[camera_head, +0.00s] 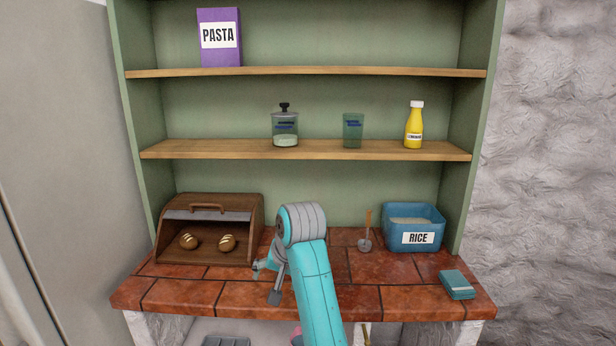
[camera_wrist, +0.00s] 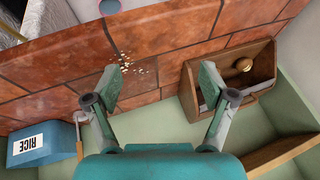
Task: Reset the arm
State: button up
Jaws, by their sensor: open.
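My teal arm reaches up over the front of the red tiled counter (camera_head: 190,287). My gripper (camera_head: 267,281) is low over the counter, to the right of the wooden bread box (camera_head: 160,240). In the wrist view my gripper (camera_wrist: 160,82) has its two fingers spread wide apart with nothing between them. Small pale grains (camera_wrist: 125,64) lie scattered on the tiles near the left finger. They cannot be made out in the head view.
The blue rice bin (camera_head: 414,237), a scoop (camera_head: 366,238) and a small teal box (camera_head: 457,284) are on the right. Two bread rolls (camera_head: 227,242) sit in the bread box. Shelves above hold a pasta box (camera_head: 220,50), a jar (camera_head: 285,130), a green glass (camera_head: 353,133) and a yellow bottle (camera_head: 414,128).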

jog(key=s+d+f+t, duration=0.1)
jog(key=s+d+f, duration=0.2)
jog(key=f, duration=0.7)
jog(key=s+d+f+t, duration=0.15)
jog(key=d+f, duration=0.25)
jog(key=f, duration=0.6)
jog(key=s+d+f+t, duration=0.1)
jog(key=s+d+f, duration=0.3)
jog(key=s+f, duration=0.3)
jog(key=s+d+f+t, duration=0.1)
jog(key=s+d+f, duration=0.45)
jog(key=s, duration=0.25)
jog(key=s+d+t+h, duration=0.1)
jog(key=s+d, duration=0.2)
jog(key=s, duration=0.8)
jog(key=s+d+t+h, duration=0.1)
jog(key=s+d+t, duration=0.15)
jog(key=s, duration=0.75)
jog(key=s+d+r+t, duration=0.1)
jog(key=s+r, duration=0.6)
jog(key=s, duration=0.1)
jog(key=s+d+r+n+t+h, duration=0.1)
jog(key=s+d+r, duration=0.1)
jog(key=s+r, duration=0.6)
jog(key=shift+s+d, duration=0.25)
jog(key=shift+s, duration=0.2)
